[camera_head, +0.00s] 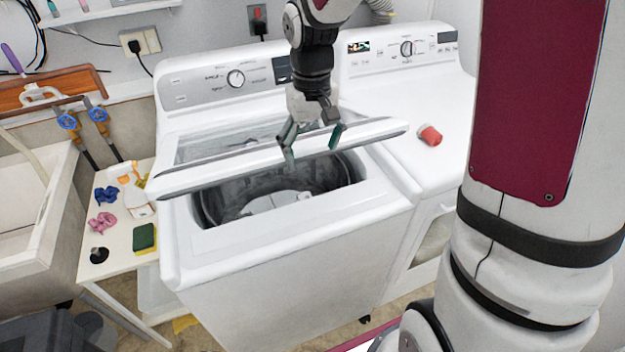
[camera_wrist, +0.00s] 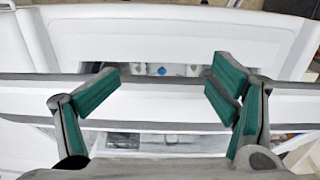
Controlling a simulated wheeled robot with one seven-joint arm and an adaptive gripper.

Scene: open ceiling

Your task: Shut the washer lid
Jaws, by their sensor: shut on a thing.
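The white top-load washer (camera_head: 290,285) has its lid (camera_head: 235,167) partly open, tilted over the dark drum (camera_head: 215,205). The lid has a glass panel and a pale front edge; the edge also shows as a wide band in the wrist view (camera_wrist: 160,103). My gripper (camera_head: 313,147) is at the lid's front edge, right of its middle, with its fingers shut on the lid. In the wrist view my gripper (camera_wrist: 165,80) shows its green finger pads set well apart. The exact contact of the pads with the lid is hard to make out.
A second white machine (camera_head: 405,90) stands to the right, with a red and white cup (camera_head: 430,135) lying on it. A small side table (camera_head: 115,240) with a green sponge (camera_head: 144,237) and bottles stands at the left, beside a sink (camera_head: 35,220).

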